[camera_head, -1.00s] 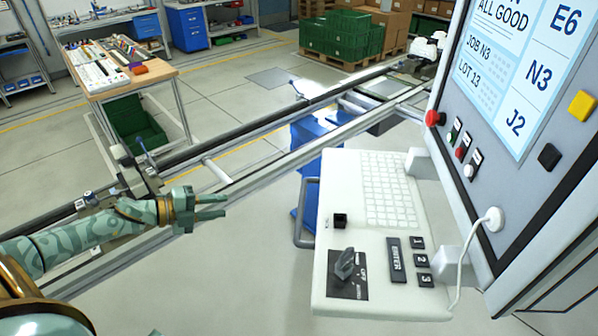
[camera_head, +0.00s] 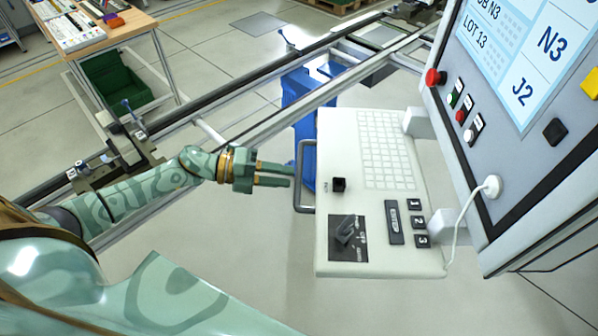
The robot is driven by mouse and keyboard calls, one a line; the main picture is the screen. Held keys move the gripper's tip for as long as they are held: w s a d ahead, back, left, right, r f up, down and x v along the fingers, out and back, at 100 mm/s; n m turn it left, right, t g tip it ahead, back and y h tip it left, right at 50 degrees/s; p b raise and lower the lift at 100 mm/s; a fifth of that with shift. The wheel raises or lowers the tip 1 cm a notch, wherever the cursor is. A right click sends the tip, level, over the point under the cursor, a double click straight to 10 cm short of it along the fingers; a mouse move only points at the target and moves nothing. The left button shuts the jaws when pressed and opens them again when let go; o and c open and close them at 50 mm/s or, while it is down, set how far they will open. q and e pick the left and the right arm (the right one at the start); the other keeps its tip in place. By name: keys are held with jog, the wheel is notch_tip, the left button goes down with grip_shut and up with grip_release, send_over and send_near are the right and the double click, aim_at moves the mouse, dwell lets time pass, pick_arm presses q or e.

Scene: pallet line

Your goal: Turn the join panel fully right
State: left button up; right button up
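The panel stands at the right: a grey screen housing (camera_head: 553,162) with a white keyboard shelf (camera_head: 345,130) in front of it. A grey bar handle (camera_head: 301,178) runs along the shelf's left edge. The shelf carries a dark rotary knob (camera_head: 346,232), a small black block (camera_head: 339,184) and ENTER and number keys. My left gripper (camera_head: 291,176) points right, its two fingers apart with nothing between them. Its tips are just left of the handle; I cannot tell whether they touch it. My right gripper is not in view.
A rail frame (camera_head: 262,117) runs diagonally behind the shelf, with a blue object (camera_head: 299,95) beside it. A wooden-topped workbench (camera_head: 92,30) with a green crate (camera_head: 118,80) below is at the upper left. A red button (camera_head: 434,77) sits on the housing. The floor below the shelf is clear.

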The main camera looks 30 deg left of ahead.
aim_at(300, 177)
pick_arm(q)
jog(key=shift+p+x, duration=0.4)
jog(key=shift+x, duration=1.9)
grip_shut()
jog(key=shift+d, duration=0.1)
